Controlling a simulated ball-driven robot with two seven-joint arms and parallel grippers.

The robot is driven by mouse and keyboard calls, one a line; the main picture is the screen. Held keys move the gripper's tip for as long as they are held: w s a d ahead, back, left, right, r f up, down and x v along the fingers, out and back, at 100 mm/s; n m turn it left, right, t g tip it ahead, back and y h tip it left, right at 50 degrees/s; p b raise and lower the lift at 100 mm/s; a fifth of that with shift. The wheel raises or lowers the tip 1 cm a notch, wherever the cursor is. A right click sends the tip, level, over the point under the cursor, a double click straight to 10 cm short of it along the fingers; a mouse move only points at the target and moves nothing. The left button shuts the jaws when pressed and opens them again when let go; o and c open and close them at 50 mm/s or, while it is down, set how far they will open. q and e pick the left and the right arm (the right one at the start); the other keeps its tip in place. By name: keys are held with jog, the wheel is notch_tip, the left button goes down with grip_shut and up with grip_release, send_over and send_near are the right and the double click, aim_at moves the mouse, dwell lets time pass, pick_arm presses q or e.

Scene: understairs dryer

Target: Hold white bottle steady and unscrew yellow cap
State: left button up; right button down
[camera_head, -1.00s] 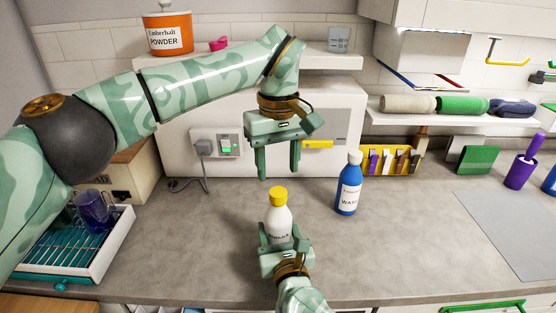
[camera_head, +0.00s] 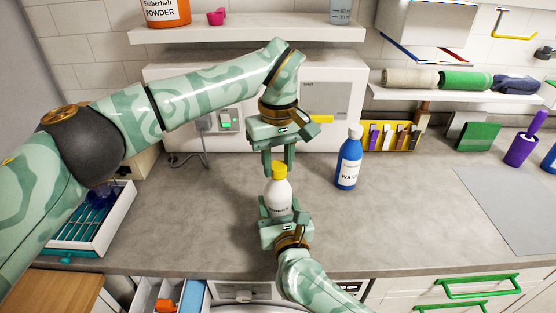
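The white bottle (camera_head: 279,195) stands upright on the grey counter, with its yellow cap (camera_head: 279,169) on top. My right gripper (camera_head: 278,208) comes from the front and is shut on the bottle's lower body, one finger on each side. My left gripper (camera_head: 279,167) points down from above. Its two fingers are apart, one to each side of the yellow cap in the picture, with the tips at about cap height. A gap seems to show between cap and fingers; contact cannot be made out.
A blue bottle (camera_head: 348,160) stands right of the white one. A yellow organizer (camera_head: 391,137) is at the back. The counter right of the white bottle is mostly clear.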

pick_arm(q)
jog(key=n, duration=0.4)
jog(key=shift+n, duration=0.4)
jog(key=n, duration=0.2)
jog(key=shift+n, duration=0.4)
jog(key=n, duration=1.5)
jog(key=shift+r, duration=0.1)
jog(key=n, duration=3.1)
jog(key=shift+w, duration=0.1)
jog(key=shift+r, duration=0.25)
